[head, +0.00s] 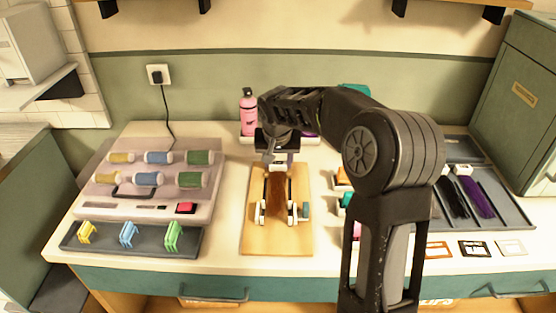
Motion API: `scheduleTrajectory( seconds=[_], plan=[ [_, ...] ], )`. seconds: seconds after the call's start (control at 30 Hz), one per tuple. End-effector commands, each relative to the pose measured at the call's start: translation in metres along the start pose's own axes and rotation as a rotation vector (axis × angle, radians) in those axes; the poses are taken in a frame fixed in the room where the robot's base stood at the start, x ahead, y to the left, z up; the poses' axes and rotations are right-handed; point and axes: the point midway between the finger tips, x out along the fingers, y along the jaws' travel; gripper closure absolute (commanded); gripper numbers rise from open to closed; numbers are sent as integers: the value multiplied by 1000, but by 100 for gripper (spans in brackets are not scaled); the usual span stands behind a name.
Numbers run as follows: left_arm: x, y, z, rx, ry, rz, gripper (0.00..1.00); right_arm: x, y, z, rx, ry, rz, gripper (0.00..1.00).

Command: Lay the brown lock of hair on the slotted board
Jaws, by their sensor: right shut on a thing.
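The brown lock of hair (279,196) hangs lengthwise over the middle of the tan slotted board (262,240), between white upright parts at its near half. I cannot tell whether the lock touches the board. My right gripper (282,161) is over the board's far end, shut on the far end of the lock. My right arm comes in from the right and hides part of the counter behind and beside the board. The board's slot is not clear to see. My left gripper is not in view.
Left of the board stands a grey rack (135,190) with several coloured spools, and a dark tray (105,241) with coloured clips. A pink bottle (248,112) stands behind. At right, a grey tray (512,214) holds a black lock (451,196) and a purple lock (479,197). Small frames (475,248) lie in front.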

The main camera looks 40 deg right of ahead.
Motion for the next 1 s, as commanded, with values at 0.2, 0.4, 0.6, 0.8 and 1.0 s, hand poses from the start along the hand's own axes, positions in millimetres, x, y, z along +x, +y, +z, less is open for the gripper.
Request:
scheduleTrajectory(
  seconds=[0.2, 0.4, 0.6, 0.8, 1.0],
  plan=[
    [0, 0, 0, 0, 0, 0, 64, 0, 0, 0, 0, 0, 0, 97],
    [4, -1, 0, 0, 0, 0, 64, 2, 0, 1, 0, 0, 0, 97],
    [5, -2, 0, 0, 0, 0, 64, 3, 0, 2, 0, 0, 0, 97],
    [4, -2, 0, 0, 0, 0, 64, 3, 0, 2, 0, 0, 0, 54],
    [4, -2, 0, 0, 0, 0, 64, 3, 0, 2, 0, 0, 0, 38]
  ],
)
